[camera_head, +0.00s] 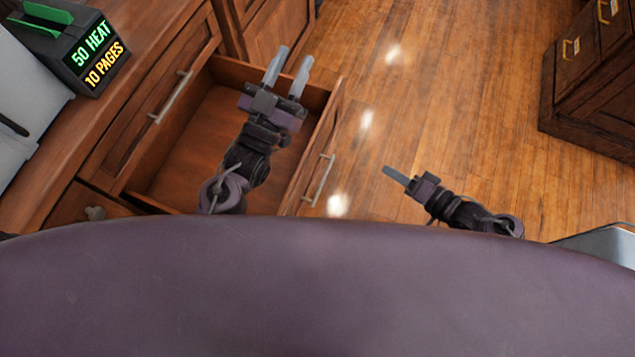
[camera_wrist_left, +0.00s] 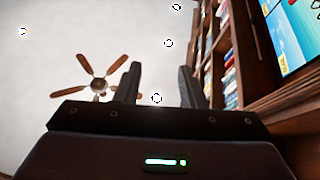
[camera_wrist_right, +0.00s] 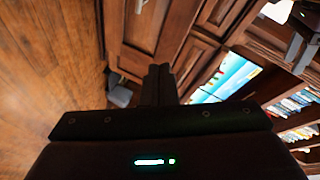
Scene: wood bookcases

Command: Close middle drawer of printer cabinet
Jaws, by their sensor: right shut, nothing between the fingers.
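The wooden printer cabinet (camera_head: 60,165) stands at the left of the head view. One of its drawers (camera_head: 195,140) is pulled out and looks empty. The drawer's front has a metal handle (camera_head: 318,180) on its outer face. A shut drawer front with a handle (camera_head: 170,97) is above it. My left gripper (camera_head: 290,62) appears over the open drawer, with its fingers apart and empty, pointing to the far side. In the left wrist view its fingers (camera_wrist_left: 160,85) point up at the ceiling. My right gripper (camera_head: 386,173) is shut and empty, right of the drawer front; its fingers also show in the right wrist view (camera_wrist_right: 159,82).
A dark box reading "50 HEAT, 10 PAGES" (camera_head: 85,45) sits on the cabinet top beside a white object (camera_head: 25,90). Another dark wood cabinet (camera_head: 595,80) stands at the upper right. The wooden floor (camera_head: 450,90) between is clear.

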